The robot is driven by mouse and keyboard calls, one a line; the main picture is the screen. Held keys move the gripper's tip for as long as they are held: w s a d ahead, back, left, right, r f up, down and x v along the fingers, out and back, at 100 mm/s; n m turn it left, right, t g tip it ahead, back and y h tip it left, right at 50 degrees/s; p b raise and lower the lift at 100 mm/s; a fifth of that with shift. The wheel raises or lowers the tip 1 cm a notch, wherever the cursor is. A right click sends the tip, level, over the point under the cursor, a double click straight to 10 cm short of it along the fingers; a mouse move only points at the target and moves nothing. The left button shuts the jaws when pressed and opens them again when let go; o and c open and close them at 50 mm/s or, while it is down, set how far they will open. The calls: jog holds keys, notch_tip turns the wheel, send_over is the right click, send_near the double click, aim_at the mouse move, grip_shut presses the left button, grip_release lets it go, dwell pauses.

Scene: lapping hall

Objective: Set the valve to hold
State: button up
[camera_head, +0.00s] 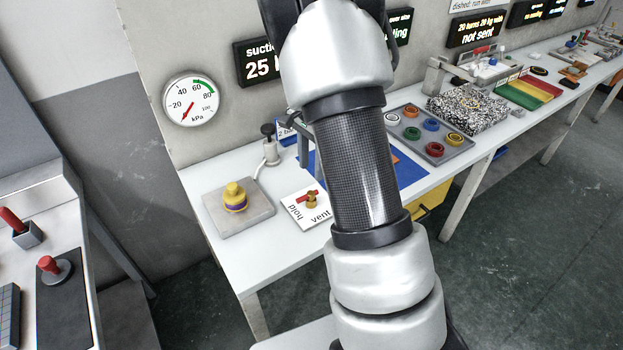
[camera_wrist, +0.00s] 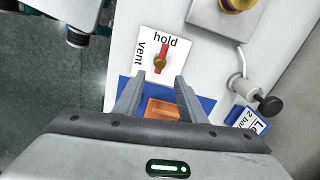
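The valve is a red lever on a brass hub (camera_head: 312,201) on a white plate (camera_head: 292,204) lettered "hold" and "vent". It also shows in the wrist view as a red lever (camera_wrist: 163,48) lying roughly along the line to the "hold" label, with "vent" off to its left. My gripper (camera_wrist: 156,88) is open in the wrist view, its two fingers apart and nothing held. The valve lies beyond the fingertips, slightly above the gap between them; I see no contact. In the head view my arm hides the gripper.
A round kPa gauge (camera_head: 190,99) has its red needle at the low, lower-left end. A yellow knob (camera_head: 235,196) sits on a grey block left of the valve. A dark-knobbed fitting (camera_wrist: 268,105) stands nearby. An orange tray (camera_wrist: 160,110) lies on a blue mat (camera_wrist: 124,88).

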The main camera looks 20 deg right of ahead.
notch_tip(320, 180, up, 8)
jog(key=shift+r+p, duration=0.2)
jog(key=shift+p, duration=0.1)
dwell(0.3)
jog(key=s+a+r+n+t+p, duration=0.1)
jog(key=s+a+r+n+p, duration=0.25)
jog(key=s+r, duration=0.45)
jog(key=s+a+r+n+t+p, duration=0.1)
jog(key=s+a+r+n+t, duration=0.1)
jog(key=s+r+n, duration=0.3)
jog(key=s+a+r+n+t+p, duration=0.2)
jog(key=s+a+r+n, duration=0.3)
jog(key=s, duration=0.7)
notch_tip(320, 180, up, 2)
jog(key=shift+r+n+p, duration=0.1)
jog(key=shift+n+p, duration=0.2)
jog(key=shift+n, duration=0.05)
